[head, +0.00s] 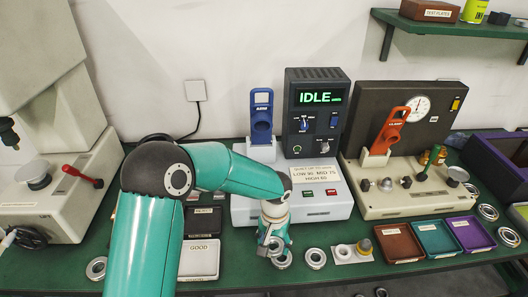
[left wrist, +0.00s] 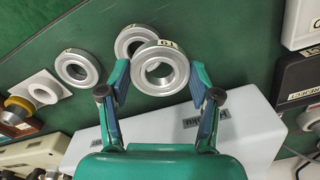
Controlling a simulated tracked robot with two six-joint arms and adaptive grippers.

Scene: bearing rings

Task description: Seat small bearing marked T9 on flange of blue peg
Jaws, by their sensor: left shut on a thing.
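My left gripper (head: 272,240) is low over the green bench, in front of the white console. It also shows in the left wrist view (left wrist: 158,78), with its fingers shut on the sides of a silver bearing ring (left wrist: 160,89). The ring's small label is upside down and fits T9. A second bearing (left wrist: 122,44) lies partly behind the held one, and a third (left wrist: 72,82) lies beside it. In the head view the held bearing is partly hidden by the gripper. My right gripper is out of view.
Brown (head: 398,258), teal and purple trays follow. The console (head: 250,213) shows IDLE above. A white GOOD tray (head: 199,272) lies left. More bearings (head: 488,212) lie right.

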